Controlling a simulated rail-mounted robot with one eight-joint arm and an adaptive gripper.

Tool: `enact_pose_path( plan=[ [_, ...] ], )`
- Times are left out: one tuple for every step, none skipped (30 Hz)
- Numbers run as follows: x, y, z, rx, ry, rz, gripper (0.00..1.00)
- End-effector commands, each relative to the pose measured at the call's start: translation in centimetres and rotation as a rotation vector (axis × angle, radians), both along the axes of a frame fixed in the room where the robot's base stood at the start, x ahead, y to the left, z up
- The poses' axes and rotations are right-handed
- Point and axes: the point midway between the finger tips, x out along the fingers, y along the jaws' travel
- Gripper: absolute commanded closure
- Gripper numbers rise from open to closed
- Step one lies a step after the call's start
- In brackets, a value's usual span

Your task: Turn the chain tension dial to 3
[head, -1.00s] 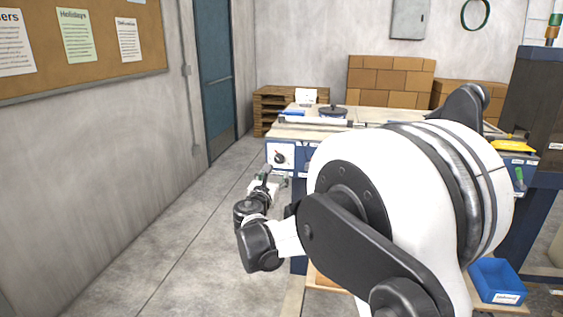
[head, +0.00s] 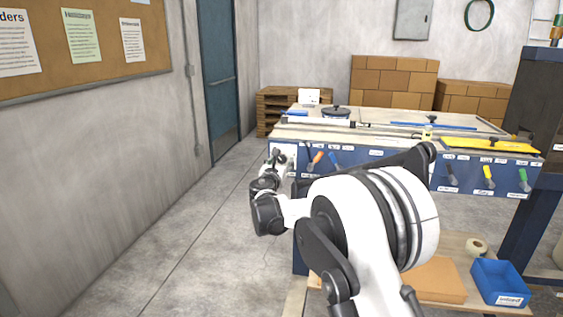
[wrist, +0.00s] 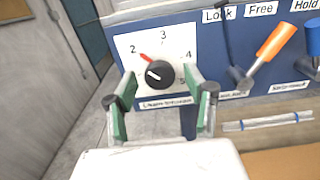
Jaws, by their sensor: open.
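A red pointer (wrist: 147,57) sticks out from the knob's upper left, aimed near the 2. A short white line shows on the knob's face. My gripper (wrist: 160,86) is open, with one green-padded finger at each side of the knob's lower part. Whether the fingers touch the knob cannot be told. In the head view my gripper (head: 279,158) is at the left end of the bench front and covers most of the dial.
An orange-handled lever (wrist: 274,41) and a blue-handled lever (wrist: 313,36) stand right of the dial. The bench's blue front panel (head: 375,172) carries more levers. A blue bin (head: 500,280) is on the low shelf at right. The floor left of the bench is clear.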

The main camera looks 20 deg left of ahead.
Motion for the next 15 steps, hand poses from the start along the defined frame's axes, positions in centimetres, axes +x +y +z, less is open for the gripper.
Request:
enact_pose_path(
  plan=[
    [0.44,0.02,-0.02,0.000,0.000,-0.001,0.52],
    [0.61,0.04,-0.02,0.000,0.000,-0.001,0.52],
    [0.79,0.06,-0.01,0.000,0.000,0.000,0.52],
    [0.90,0.09,-0.01,0.000,0.000,0.000,0.52],
    [0.98,0.10,0.00,0.000,0.000,0.000,0.52],
    [1.04,0.12,0.00,0.000,0.000,0.000,0.52],
    [1.06,0.12,0.00,0.000,0.000,0.000,0.52],
    [1.08,0.14,0.00,0.000,0.000,0.000,0.52],
    [1.08,0.14,0.00,0.000,0.000,0.000,0.52],
    [1.08,0.14,0.00,0.000,0.000,0.000,0.52],
    [1.07,0.13,0.00,0.000,0.000,0.000,0.52],
    [1.07,0.13,0.00,0.000,0.000,0.000,0.52],
    [1.06,0.13,0.00,0.000,0.000,0.000,0.52],
    [1.06,0.13,0.00,0.000,0.000,0.000,0.54],
    [1.06,0.14,0.00,0.000,0.000,0.000,0.59]
  ],
)
